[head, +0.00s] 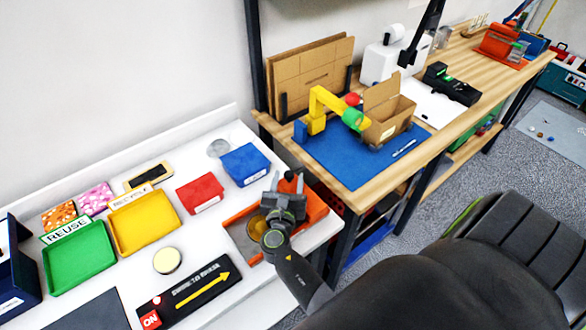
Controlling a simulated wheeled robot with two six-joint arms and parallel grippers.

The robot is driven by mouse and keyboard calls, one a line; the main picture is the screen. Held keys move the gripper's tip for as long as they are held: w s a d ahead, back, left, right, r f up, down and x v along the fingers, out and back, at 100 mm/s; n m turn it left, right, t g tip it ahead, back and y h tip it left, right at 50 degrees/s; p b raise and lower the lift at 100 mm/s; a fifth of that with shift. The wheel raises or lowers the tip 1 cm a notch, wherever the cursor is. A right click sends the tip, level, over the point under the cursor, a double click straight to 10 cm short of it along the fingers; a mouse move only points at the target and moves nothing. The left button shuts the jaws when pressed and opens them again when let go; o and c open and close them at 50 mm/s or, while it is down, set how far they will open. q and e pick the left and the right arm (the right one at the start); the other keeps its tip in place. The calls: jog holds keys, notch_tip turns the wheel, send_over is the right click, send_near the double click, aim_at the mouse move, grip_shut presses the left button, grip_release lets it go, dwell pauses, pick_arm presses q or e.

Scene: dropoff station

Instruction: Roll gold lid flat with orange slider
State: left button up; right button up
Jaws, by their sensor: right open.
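An orange-rimmed device (314,208) lies near the right end of the white table and is taken as the orange slider. A grey-brown bed (240,237) with an orange edge shows at its left. A gold round piece (257,226), which looks like the gold lid, shows on that bed beside my right gripper, partly hidden by it. My right gripper (287,183) is over the device with its fingers apart, pointing to the back. Whether it touches the orange part cannot be told. My left gripper is out of view.
A blue box (245,165) and a red box (200,193) stand just behind. A yellow tray (145,222), green tray (80,260) and round tin (167,260) are to the left. A black panel with a yellow arrow (190,292) lies in front. The wooden bench (345,197) stands at right.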

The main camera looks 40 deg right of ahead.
jog(key=shift+a+r, duration=0.1)
jog(key=shift+c, duration=0.6)
grip_shut()
jog(key=shift+d+r, duration=0.1)
jog(key=shift+d, duration=0.75)
jog(key=shift+c, duration=1.4)
grip_release()
jog(key=o, duration=0.4)
jog(key=shift+d, duration=0.15)
